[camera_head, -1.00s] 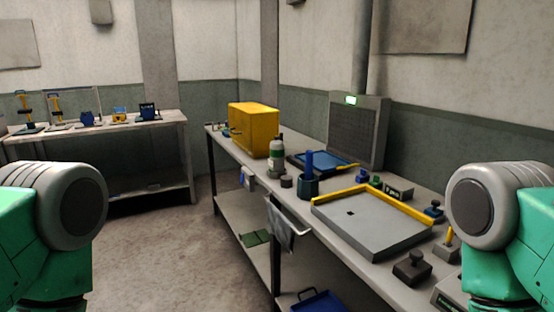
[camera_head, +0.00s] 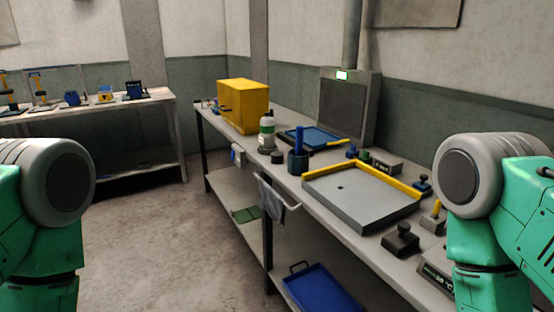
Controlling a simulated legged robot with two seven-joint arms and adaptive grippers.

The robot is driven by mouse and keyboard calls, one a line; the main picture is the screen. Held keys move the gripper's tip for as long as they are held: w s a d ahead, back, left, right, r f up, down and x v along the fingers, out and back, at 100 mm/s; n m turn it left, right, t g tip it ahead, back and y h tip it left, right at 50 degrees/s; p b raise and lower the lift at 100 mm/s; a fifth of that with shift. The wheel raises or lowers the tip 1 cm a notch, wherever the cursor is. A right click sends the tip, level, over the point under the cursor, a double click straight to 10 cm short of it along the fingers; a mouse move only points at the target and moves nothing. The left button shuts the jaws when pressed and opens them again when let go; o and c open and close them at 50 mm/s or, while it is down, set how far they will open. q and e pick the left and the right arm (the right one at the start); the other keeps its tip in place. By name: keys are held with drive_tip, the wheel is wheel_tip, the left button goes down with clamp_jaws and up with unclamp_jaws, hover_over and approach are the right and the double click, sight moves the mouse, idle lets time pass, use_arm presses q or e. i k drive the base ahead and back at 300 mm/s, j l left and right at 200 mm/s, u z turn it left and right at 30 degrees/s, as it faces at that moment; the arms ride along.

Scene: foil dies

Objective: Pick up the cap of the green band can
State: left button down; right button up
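The green band can (camera_head: 267,142), pale with a green band and a narrower top, stands upright on the long workbench, in front of the yellow box. A small dark round piece (camera_head: 277,157) lies on the bench just in front of the can. I cannot tell at this size whether it is the can's cap or whether the can's top is covered. Only upper parts of my two arms show at the left and right edges, well away from the can. Both grippers are out of view.
The long workbench (camera_head: 232,144) also holds a yellow box (camera_head: 243,105), a dark cup with a blue handle (camera_head: 298,163), a blue tray (camera_head: 309,138) and a grey yellow-edged tray (camera_head: 355,196). A cloth (camera_head: 272,202) hangs on a front rail. The floor left of the bench is clear.

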sight(277, 158)
drive_tip(key=i+j, duration=0.25)
drive_tip(key=i, duration=0.15)
drive_tip(key=i+j, duration=0.3)
drive_tip(key=i, duration=0.15)
drive_tip(key=k+u, duration=0.05)
